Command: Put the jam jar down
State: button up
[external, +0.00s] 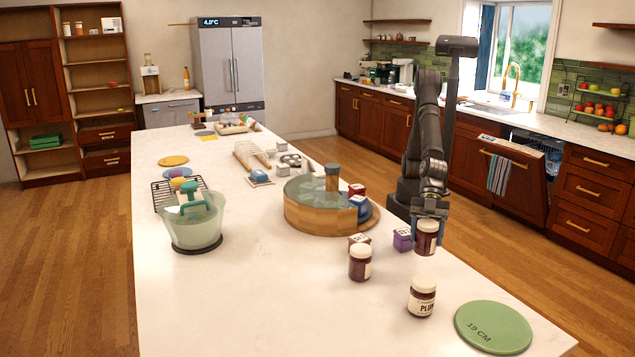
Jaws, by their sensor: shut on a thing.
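My gripper (429,226) is shut on a dark red jam jar (426,240) with a pale lid, held upright near the right edge of the white island counter. The picture does not clearly show whether its base touches the counter. A second dark red jar (360,264) with a white lid stands on the counter to the left and nearer the camera. A third jar (422,298), with a label reading "PLUM", stands nearer the camera, below the held jar in the picture.
A round green board (493,327) marked "19 CM" lies at the near right. The near left counter (240,310) is clear.

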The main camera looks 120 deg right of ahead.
jog(key=w+d+r, duration=0.3)
jog(key=d+r, duration=0.1)
jog(key=d, duration=0.2)
jog(key=n+g+y, duration=0.2)
jog(key=n+g, duration=0.1)
jog(key=n, duration=0.1)
send_over(477, 312)
notch_tip(477, 312, down, 5)
jog(key=shift+a+f, duration=0.1)
jog(key=shift+f, duration=1.85)
jog(key=shift+f, duration=0.1)
jog(key=o, duration=1.4)
jog(key=shift+f, duration=0.15)
jog(key=shift+c, duration=0.2)
